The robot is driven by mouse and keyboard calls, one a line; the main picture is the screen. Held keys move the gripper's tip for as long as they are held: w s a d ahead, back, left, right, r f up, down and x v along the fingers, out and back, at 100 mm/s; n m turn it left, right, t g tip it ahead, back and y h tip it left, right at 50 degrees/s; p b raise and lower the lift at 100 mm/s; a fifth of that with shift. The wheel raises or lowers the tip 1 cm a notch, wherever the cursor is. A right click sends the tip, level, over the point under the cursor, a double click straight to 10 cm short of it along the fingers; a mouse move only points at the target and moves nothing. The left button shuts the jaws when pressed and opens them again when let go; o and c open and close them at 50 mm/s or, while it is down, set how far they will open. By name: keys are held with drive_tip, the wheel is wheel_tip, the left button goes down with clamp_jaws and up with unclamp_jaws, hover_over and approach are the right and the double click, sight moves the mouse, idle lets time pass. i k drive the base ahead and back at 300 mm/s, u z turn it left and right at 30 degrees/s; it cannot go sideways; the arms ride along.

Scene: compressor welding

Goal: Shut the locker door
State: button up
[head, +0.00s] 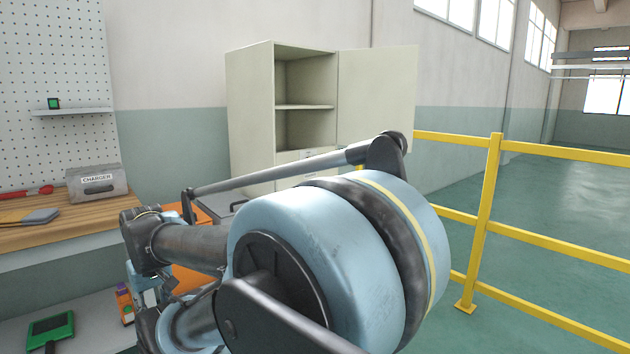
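The locker (252,115) is a tall pale beige cabinet against the back wall, near the middle of the head view. Its door (377,95) stands wide open, swung out to the right from the right edge of the opening. Inside, a shelf (304,106) divides the upper compartments, which look empty, and a labelled drawer-like front shows below. My arm crosses in front and hides the lower part of the locker and door. I cannot make out my gripper; the arm's large blue joint fills the foreground.
A wooden workbench (60,223) with a grey charger box (97,184) stands at the left, under a pegboard (55,60). An orange unit (190,280) is partly hidden behind my arm. A yellow railing (484,215) runs along the right, with open green floor beyond.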

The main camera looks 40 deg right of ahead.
sight(377, 87)
drive_tip(key=z, duration=0.35)
drive_tip(key=k, duration=0.75)
drive_tip(key=z, duration=0.9)
drive_tip(key=i, duration=2.1)
drive_tip(key=z, duration=1.35)
drive_tip(key=k, duration=1)
